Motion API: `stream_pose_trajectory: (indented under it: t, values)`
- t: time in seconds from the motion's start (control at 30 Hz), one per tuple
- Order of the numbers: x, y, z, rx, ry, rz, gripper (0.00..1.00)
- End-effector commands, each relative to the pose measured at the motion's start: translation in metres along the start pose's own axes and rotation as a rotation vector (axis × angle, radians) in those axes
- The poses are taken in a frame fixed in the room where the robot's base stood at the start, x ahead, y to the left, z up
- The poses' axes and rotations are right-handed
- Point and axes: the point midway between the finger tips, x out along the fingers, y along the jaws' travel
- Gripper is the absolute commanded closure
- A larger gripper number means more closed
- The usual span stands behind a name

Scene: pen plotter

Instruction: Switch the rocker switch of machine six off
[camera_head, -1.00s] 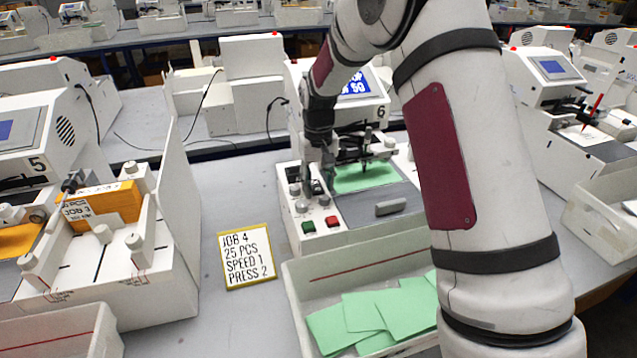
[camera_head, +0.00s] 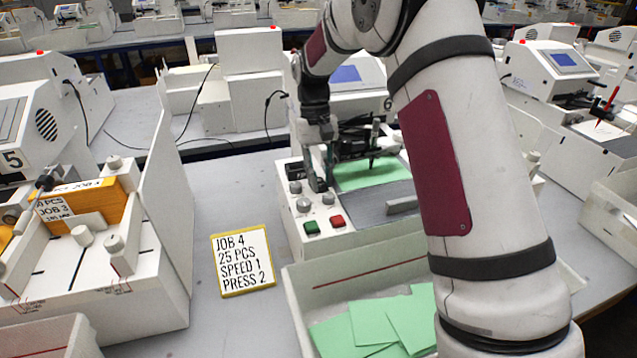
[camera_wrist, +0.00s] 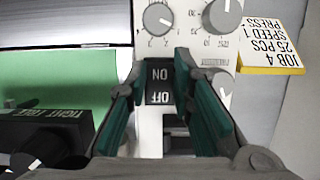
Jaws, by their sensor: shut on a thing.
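Machine six is the white plotter marked 6 behind my arm in the head view, with a blue screen (camera_head: 346,74). In the wrist view its black rocker switch (camera_wrist: 160,84) bears ON and OFF marks. I cannot tell for sure which half is pressed in.
Knobs (camera_wrist: 158,18) sit beside the switch. Green (camera_head: 311,227) and red (camera_head: 337,221) buttons are at the panel's front. A job card (camera_head: 243,260) lies left of a tray (camera_head: 365,268) of green cards. Machine five (camera_head: 30,120) stands at left.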

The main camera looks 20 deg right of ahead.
Motion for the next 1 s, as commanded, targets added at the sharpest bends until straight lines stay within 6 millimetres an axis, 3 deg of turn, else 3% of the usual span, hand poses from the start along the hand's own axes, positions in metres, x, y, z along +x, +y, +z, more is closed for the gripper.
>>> stream_pose_trajectory:
  t: [0.5, 0.53, 0.6, 1.0]
  values:
    - [-0.0012, 0.0002, -0.0017, 0.001, -0.052, 0.000, 1.00]
    - [-0.0013, 0.0001, -0.0017, 0.001, -0.052, 0.000, 0.72]
    - [-0.0013, 0.0001, -0.0016, 0.001, -0.052, 0.000, 0.58]
    - [-0.0070, 0.0000, -0.0020, 0.000, -0.052, 0.000, 0.58]
